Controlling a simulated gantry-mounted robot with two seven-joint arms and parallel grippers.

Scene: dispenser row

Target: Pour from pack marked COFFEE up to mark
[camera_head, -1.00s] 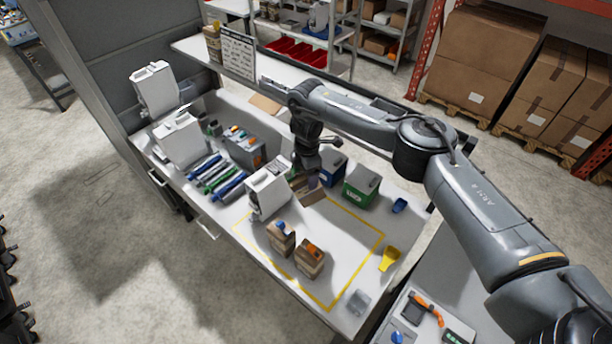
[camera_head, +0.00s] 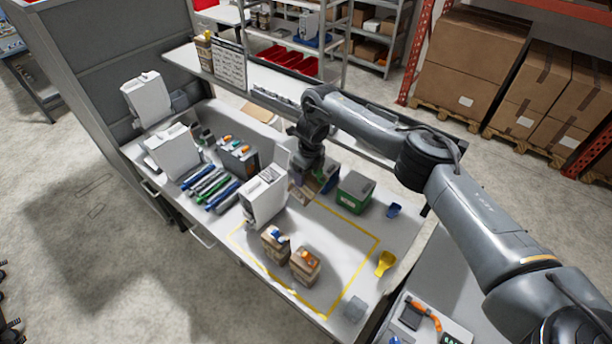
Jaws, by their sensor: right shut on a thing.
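My right gripper (camera_head: 307,172) points down just right of the nearest white dispenser (camera_head: 263,200). It is shut on a brown pack (camera_head: 303,190), which is mostly hidden by the gripper and dispenser. I cannot read its label or tell its tilt. A pale panel (camera_head: 284,152) stands up at the dispenser's top. Two brown packs stand in front of it, one with a blue clip (camera_head: 273,248) and one with an orange clip (camera_head: 305,268). Their markings are too small to read. No fill mark is legible. My left gripper is not in view.
A green box (camera_head: 355,193) and a blue box stand right of the gripper. A yellow scoop (camera_head: 385,263), blue scoop (camera_head: 394,210) and clear cup (camera_head: 354,309) lie further right. More white dispensers (camera_head: 173,152) stand left. The yellow-taped area (camera_head: 345,250) is partly clear.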

